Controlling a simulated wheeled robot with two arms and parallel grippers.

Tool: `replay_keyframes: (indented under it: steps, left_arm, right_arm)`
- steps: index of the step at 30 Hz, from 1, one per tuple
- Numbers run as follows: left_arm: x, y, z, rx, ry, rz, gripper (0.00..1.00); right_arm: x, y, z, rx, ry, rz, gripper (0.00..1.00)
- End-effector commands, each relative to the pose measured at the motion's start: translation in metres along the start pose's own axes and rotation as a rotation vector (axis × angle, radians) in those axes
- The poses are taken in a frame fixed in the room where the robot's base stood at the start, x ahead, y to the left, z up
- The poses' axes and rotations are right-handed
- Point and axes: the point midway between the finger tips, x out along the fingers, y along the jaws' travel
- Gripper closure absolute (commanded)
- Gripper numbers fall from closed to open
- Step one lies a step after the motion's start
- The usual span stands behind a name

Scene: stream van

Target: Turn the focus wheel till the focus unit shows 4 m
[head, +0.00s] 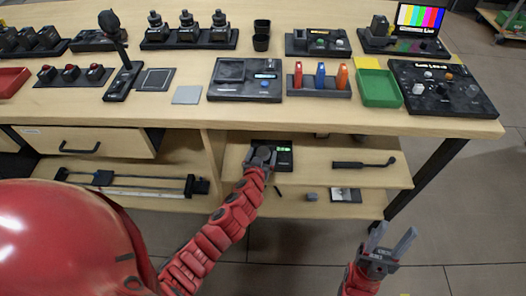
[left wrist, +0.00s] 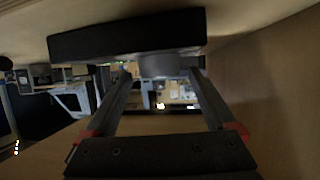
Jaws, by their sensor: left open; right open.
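The focus unit (head: 285,159) is a small black box with a lit green display, on the shelf under the table top. The display is too small to read. My left gripper (head: 262,157) is at the unit's left part and hides some of it. In the left wrist view the unit (left wrist: 120,37) is a dark block, with the grey round focus wheel (left wrist: 170,66) between the fingertips of my open left gripper (left wrist: 165,80). I cannot tell whether the fingers touch the wheel. My right gripper (head: 390,243) is open and empty, low in front of the shelves.
A black handled tool (head: 363,164) lies to the right on the same shelf. The table top (head: 340,112) is close above, with a black panel (head: 443,90) and a green tray (head: 379,90) on it. A drawer (head: 85,143) is at left.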

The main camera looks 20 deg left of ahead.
Motion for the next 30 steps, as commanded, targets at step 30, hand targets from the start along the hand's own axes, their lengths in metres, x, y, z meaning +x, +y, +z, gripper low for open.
replay_keyframes:
  steps: [30]
  left_arm:
    - [-0.149,-0.001,0.001,0.0,-0.002,-0.002,0.1]
  right_arm:
    - [-0.001,0.0,0.0,0.0,0.0,0.0,0.5]
